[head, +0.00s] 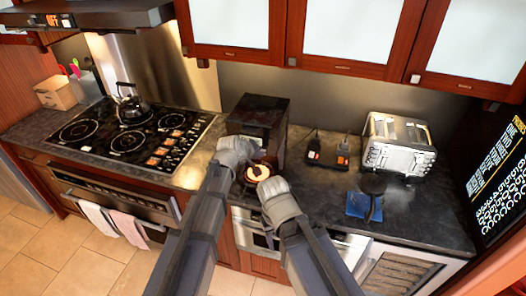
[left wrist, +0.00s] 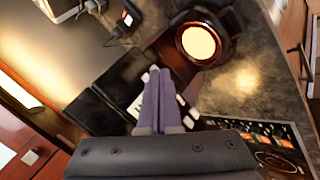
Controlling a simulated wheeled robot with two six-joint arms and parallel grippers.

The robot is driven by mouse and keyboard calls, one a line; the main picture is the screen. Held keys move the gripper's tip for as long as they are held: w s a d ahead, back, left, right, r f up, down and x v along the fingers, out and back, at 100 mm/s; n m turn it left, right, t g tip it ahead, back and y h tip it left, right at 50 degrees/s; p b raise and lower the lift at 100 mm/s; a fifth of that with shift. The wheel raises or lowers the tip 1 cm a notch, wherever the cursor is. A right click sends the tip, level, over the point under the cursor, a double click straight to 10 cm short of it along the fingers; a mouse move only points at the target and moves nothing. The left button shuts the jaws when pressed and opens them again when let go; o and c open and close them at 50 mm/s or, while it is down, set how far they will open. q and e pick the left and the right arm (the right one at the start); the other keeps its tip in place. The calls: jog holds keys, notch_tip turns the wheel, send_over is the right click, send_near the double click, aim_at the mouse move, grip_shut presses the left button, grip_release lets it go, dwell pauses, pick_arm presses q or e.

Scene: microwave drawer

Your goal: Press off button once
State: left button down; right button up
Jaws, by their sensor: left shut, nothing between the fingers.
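A dark, boxy appliance (head: 265,112), which looks like a coffee machine, stands on the counter. My left gripper (head: 240,150) is at its front. In the left wrist view the gripper's fingers (left wrist: 156,78) are shut and empty in front of a pale panel with white buttons (left wrist: 134,106); I cannot tell if they touch it. The fingers hide part of this panel, and no off label is readable there. My right gripper (head: 277,196) is just below a glowing round cup or plate (head: 259,172); its fingers are not clear.
A cooktop (head: 125,140) with a kettle (head: 130,102) lies left. Small black devices (head: 328,150), a toaster (head: 399,146) and a blue item (head: 361,206) stand right. Upper cabinets (head: 345,38) hang above.

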pick_arm(q)
jog(key=shift+w+d, duration=0.1)
jog(key=shift+w, duration=0.2)
jog(key=shift+w+d, duration=0.1)
jog(key=shift+w, duration=0.15)
dwell(0.6)
jog(key=shift+s+a, duration=0.25)
jog(key=shift+s, duration=0.45)
jog(key=s, duration=0.1)
jog(key=s+a, duration=0.1)
jog(key=s, duration=0.2)
jog(key=shift+s+a, duration=0.3)
jog(key=shift+s, duration=0.1)
dwell(0.8)
